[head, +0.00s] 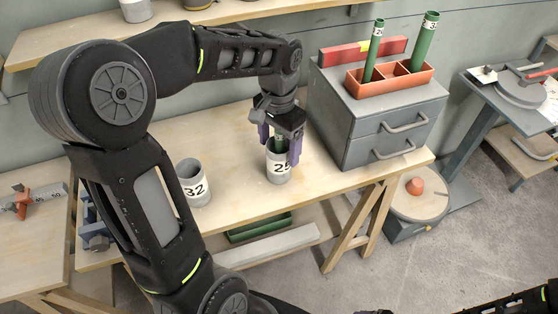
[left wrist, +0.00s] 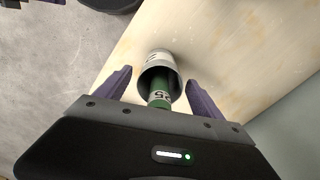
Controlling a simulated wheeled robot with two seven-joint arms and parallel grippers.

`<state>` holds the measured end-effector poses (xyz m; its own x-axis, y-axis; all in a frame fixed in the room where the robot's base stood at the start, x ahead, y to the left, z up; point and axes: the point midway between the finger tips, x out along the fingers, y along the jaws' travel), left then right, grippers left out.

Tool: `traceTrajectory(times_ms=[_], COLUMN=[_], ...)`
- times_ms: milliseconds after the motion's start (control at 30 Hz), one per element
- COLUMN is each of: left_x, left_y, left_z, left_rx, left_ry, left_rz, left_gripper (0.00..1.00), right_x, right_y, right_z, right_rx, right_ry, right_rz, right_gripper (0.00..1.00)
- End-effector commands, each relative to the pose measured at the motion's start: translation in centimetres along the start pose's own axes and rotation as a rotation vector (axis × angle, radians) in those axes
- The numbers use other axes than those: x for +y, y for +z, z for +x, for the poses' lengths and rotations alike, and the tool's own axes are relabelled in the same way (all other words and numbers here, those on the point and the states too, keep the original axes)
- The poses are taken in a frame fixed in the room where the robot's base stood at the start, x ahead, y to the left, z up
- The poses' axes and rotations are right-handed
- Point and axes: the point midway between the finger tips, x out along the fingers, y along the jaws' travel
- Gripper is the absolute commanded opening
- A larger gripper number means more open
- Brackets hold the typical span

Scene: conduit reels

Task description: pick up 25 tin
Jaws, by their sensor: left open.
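The 25 tin (head: 279,168) is a grey-white can marked 25, upright on the wooden bench. A green tube stands in it; in the left wrist view the tube (left wrist: 160,92) comes out of the tin (left wrist: 156,62) toward my palm. My left gripper (head: 281,143) is above and around the tin's upper part, pointing down. Its purple fingers are open, one on each side of the tin, with gaps visible in the left wrist view (left wrist: 158,88).
A 32 tin (head: 193,184) stands on the bench (head: 232,205) to the left. A grey drawer cabinet (head: 375,125) stands close on the right, bearing an orange divided tray (head: 392,84) with two green tubes. A shelf (head: 90,34) runs above at the back.

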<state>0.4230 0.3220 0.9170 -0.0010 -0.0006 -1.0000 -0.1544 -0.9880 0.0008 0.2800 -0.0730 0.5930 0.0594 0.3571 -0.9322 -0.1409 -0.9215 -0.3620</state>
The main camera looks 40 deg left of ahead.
Motion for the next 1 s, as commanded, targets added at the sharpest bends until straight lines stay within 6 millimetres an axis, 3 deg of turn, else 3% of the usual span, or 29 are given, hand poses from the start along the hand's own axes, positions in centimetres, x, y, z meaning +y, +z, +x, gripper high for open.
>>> traceTrajectory(times_ms=[633, 1000], left_x=[-0.02, -0.01], left_y=[-0.01, -0.01], left_z=[0.41, 0.40], left_rx=[0.001, 0.001], left_ry=[-0.001, -0.001], left_rz=[0.001, 0.001], left_gripper=[0.77, 0.48], right_x=[0.00, 0.00], right_y=[0.00, 0.00], right_z=[0.00, 0.00], right_rx=[0.000, 0.000], right_ry=[0.000, 0.000], right_rz=[0.000, 0.000], right_gripper=[0.78, 0.78])
